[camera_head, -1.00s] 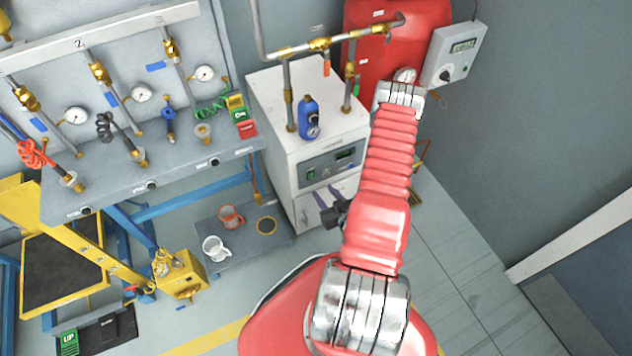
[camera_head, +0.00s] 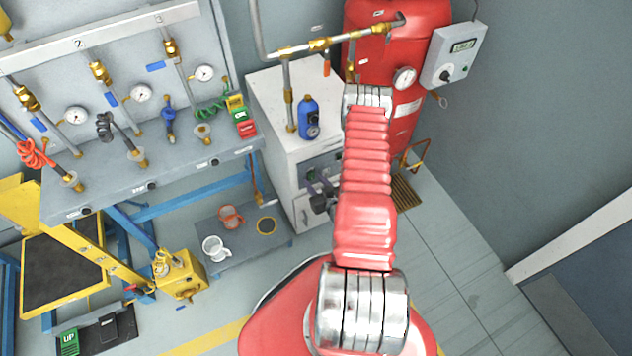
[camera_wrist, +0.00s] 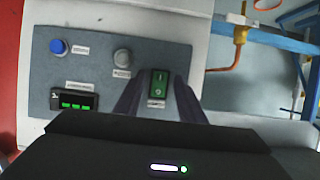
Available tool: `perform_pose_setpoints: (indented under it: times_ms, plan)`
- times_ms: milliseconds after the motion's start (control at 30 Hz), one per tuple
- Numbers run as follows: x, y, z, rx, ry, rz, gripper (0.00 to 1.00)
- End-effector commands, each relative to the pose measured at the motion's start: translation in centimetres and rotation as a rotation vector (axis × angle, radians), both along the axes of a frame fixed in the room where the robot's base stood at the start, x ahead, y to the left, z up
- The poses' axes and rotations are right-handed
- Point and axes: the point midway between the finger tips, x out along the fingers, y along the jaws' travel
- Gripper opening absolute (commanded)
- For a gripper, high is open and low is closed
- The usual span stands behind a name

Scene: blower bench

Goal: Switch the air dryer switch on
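The air dryer is a white cabinet (camera_head: 285,105) with a grey control panel on its front. In the wrist view the panel (camera_wrist: 105,60) fills much of the picture. Its green rocker switch (camera_wrist: 159,84), marked I and O, sits at the right of the panel. I cannot tell which side is pressed. My gripper (camera_wrist: 157,98) is open and empty, with one dark finger on each side of the switch in the picture. I cannot tell whether it touches the panel. In the head view my gripper (camera_head: 320,188) is close before the panel, partly hidden by my arm.
The panel also carries a blue button (camera_wrist: 58,46), a grey knob (camera_wrist: 122,57) and a lit green display (camera_wrist: 75,100). A red tank (camera_head: 410,80) stands right of the dryer. A workbench (camera_head: 120,185) stands left.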

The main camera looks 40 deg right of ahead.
Motion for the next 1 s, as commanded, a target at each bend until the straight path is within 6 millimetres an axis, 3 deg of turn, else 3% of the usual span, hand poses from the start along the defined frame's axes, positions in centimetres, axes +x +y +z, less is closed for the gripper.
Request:
perform_pose_setpoints:
  times_ms: [500, 1000]
  plan:
    - [-0.03, -0.03, 0.03, 0.0, 0.0, -0.001, 0.0]
    - [-0.03, -0.07, -0.49, -0.03, -0.1, -0.001, 0.0]
